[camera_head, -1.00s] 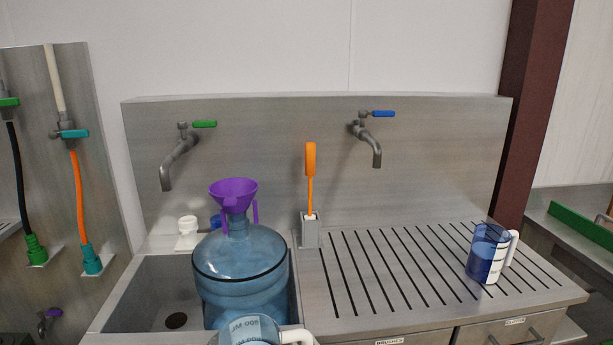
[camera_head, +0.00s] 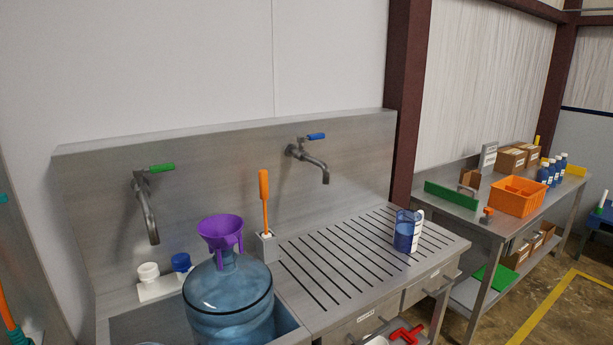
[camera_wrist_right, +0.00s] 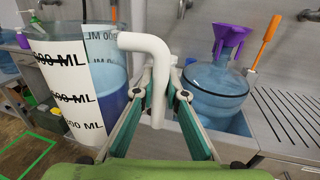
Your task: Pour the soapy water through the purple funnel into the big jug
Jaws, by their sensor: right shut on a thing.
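The big jug (camera_head: 228,300), translucent blue, stands upright in the sink with the purple funnel (camera_head: 221,232) in its mouth. They also show in the right wrist view, the jug (camera_wrist_right: 214,92) and the funnel (camera_wrist_right: 229,38) right of my gripper. My right gripper (camera_wrist_right: 155,88) is shut on the white handle (camera_wrist_right: 158,62) of a clear measuring pitcher (camera_wrist_right: 62,75) with ML marks. Blue liquid (camera_wrist_right: 111,100) shows in this pitcher, which is left of the big jug and apart from it. My left gripper is not in view.
A second pitcher (camera_head: 405,232) with blue contents stands on the slotted drainboard (camera_head: 335,262). An orange-handled brush (camera_head: 264,200) stands in a holder beside the funnel. Two taps (camera_head: 148,200) (camera_head: 312,160) reach out from the backsplash. White and blue caps (camera_head: 148,272) (camera_head: 181,262) sit behind the sink.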

